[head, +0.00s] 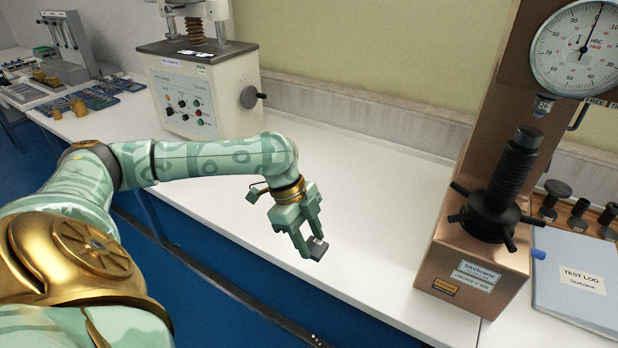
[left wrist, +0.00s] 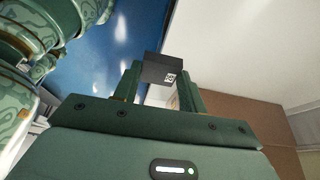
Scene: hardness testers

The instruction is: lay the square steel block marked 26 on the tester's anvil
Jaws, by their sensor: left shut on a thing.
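My left gripper (head: 311,244) is shut on a small dark square steel block (head: 318,249), held near the front edge of the white bench. In the left wrist view the block (left wrist: 160,68) sits between the two fingers (left wrist: 164,85), with a small white mark on its face, too small to read surely. The hardness tester (head: 477,250) stands to the right, brown, with a round dial (head: 580,48). Its black threaded screw with a flat top, the anvil (head: 526,136), stands below the indenter (head: 543,105). The anvil top looks bare. My right gripper is not in view.
A blue test log folder (head: 575,285) and a wooden rack of black anvils (head: 579,213) lie right of the tester. A cream machine (head: 205,92) stands at the back left. The bench (head: 350,160) between the machines is clear.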

